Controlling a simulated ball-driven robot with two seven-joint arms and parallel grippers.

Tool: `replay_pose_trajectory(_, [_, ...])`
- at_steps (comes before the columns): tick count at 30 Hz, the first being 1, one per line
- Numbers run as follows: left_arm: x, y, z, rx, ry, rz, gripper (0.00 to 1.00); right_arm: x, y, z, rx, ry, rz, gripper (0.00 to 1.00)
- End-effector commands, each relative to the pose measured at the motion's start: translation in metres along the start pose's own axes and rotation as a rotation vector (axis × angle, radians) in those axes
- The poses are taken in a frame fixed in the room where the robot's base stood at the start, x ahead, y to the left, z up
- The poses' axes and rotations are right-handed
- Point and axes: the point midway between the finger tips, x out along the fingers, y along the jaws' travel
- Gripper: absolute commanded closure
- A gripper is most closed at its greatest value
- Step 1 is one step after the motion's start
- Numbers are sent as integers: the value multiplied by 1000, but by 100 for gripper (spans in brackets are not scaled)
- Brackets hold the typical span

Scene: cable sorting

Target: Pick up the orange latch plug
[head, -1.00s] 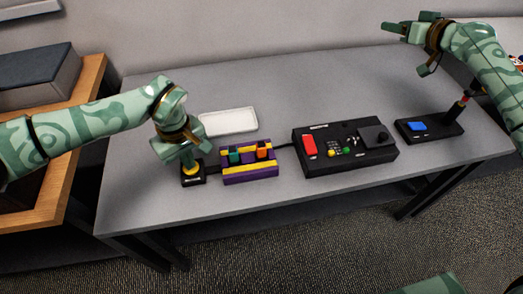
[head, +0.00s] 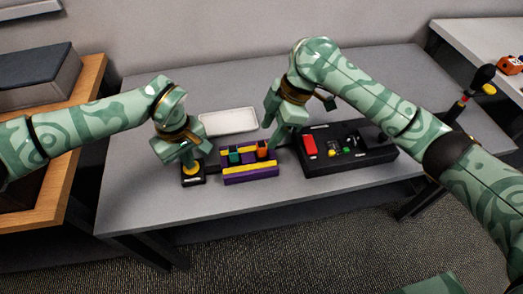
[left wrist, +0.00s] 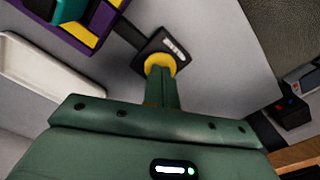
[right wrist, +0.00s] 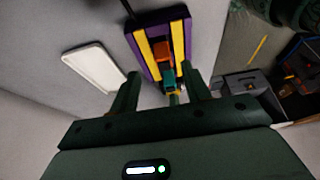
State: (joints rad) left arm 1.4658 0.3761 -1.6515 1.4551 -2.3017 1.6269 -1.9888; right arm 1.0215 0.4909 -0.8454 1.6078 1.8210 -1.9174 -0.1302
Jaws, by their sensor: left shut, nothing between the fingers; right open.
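The orange latch plug (head: 262,149) stands in the right part of a purple and yellow rack (head: 250,179). In the right wrist view the plug (right wrist: 163,52) shows beyond my fingertips, behind a teal plug (right wrist: 169,78). My right gripper (head: 273,133) is open and empty, above the rack's right end, close to the orange plug. Whether a finger touches the plug cannot be told. My left gripper (head: 190,163) is shut with nothing in it, its tips down at the yellow button (left wrist: 160,63) of a small black box beside the rack.
A white tray (head: 228,121) lies behind the rack. A black control panel (head: 345,160) with a red switch stands to the right, partly under my right arm. The table's front strip is clear.

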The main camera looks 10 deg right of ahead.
Motion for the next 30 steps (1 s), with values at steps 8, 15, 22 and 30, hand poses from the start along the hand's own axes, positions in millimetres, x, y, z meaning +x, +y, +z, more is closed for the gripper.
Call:
replay_pose_trajectory(8, [1,0,0,0,-1,-2,100,34,-5,-3,2,3,-3,53])
replay_pose_trajectory(15, [1,0,0,0,-1,-2,100,60,-5,-2,4,2,1,53])
replay_pose_trajectory(22, [1,0,0,0,-1,-2,100,60,-5,-2,3,1,2,61])
replay_pose_trajectory(30, [1,0,0,0,-1,-2,100,60,-4,-2,3,1,2,100])
